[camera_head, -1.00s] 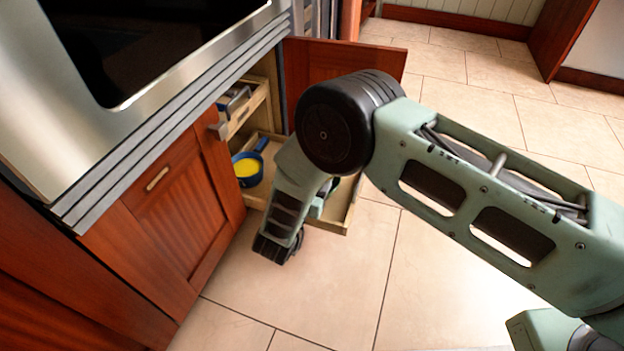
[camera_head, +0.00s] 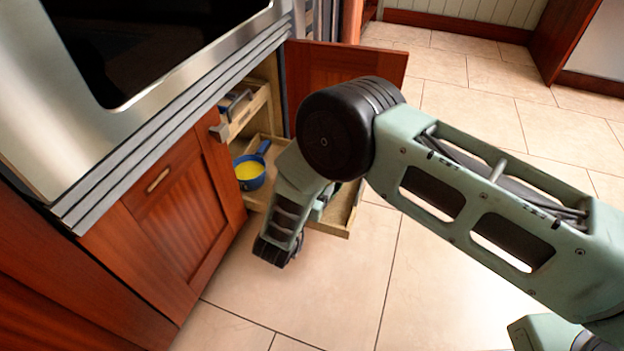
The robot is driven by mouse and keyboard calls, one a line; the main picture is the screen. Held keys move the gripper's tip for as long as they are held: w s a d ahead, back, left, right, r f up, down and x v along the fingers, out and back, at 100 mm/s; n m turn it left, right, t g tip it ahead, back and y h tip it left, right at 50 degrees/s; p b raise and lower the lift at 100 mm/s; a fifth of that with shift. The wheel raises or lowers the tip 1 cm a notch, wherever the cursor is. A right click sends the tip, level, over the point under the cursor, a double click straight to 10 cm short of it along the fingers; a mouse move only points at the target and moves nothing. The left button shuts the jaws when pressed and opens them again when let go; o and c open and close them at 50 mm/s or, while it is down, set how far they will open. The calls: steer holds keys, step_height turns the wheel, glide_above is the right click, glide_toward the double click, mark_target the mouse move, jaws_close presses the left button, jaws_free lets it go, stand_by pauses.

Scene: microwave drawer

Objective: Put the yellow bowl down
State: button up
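A round yellow shape (camera_head: 248,170), which may be the yellow bowl, shows inside a blue pan (camera_head: 254,184) with a raised blue handle. The pan sits at the left in the lower pull-out drawer (camera_head: 333,229) of the open cabinet. I cannot tell whether the yellow is a separate bowl or the pan's inside. My arm crosses in front of the drawer and hides much of it. My gripper's fingers are hidden behind the arm, so I cannot see what they hold.
The upper drawer (camera_head: 250,113) holds a blue and grey item (camera_head: 234,102). An open cabinet door (camera_head: 340,65) stands behind my arm. A closed red-brown door (camera_head: 180,220) is at the left, below the steel oven (camera_head: 225,55). The tiled floor (camera_head: 340,290) in front is clear.

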steer(key=p+v, duration=0.7)
steer(key=v, duration=0.5)
steer(key=shift+r, duration=0.15)
steer(key=shift+s+d, duration=0.1)
